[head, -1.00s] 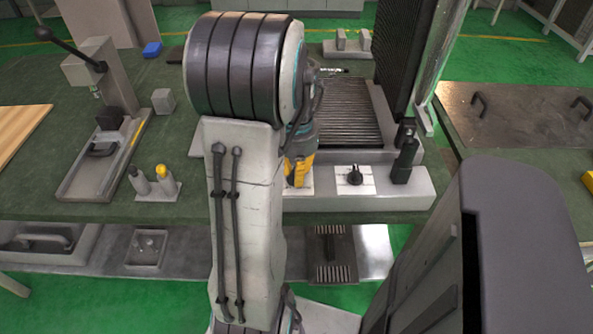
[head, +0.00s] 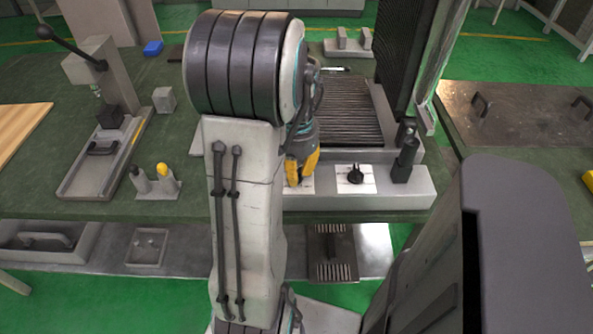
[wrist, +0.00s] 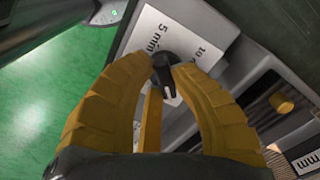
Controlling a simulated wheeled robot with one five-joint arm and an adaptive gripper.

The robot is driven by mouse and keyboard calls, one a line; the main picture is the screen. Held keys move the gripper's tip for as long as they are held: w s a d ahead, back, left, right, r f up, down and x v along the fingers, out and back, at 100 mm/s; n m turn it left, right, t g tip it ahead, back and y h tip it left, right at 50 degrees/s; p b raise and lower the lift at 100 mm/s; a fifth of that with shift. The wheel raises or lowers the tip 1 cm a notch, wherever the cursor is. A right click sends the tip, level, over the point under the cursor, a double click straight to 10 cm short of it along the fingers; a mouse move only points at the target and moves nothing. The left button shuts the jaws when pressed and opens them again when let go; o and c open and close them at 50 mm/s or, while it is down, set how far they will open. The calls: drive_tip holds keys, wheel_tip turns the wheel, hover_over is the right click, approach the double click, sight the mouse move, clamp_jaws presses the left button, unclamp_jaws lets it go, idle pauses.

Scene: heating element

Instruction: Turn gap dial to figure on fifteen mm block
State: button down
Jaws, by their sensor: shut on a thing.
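The black dial (wrist: 165,75) on a white plate (wrist: 178,38) sits between my yellow fingertips in the wrist view. The plate shows "5 mm" and a partly visible "10"; the rest of its marks are hidden. My gripper (wrist: 163,66) is shut on the dial, with a finger on each side. In the head view my gripper (head: 300,170) reaches down to the left plate on the grey machine front (head: 400,190). A second black knob (head: 355,174) on a white plate is to its right. I cannot make out the fifteen mm block.
A black upright post (head: 405,160) stands right of the second knob. A ribbed plate (head: 345,112) lies behind. In the wrist view a yellow round piece (wrist: 282,102) and a label ending in "mm" (wrist: 308,160) show at right. A lever press (head: 100,130) stands at left.

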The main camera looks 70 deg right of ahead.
drive_tip(key=shift+f, duration=0.1)
drive_tip(key=c, duration=1.1)
unclamp_jaws()
drive_tip(key=shift+o, duration=0.2)
wheel_tip(320, 180, up, 12)
idle(0.4)
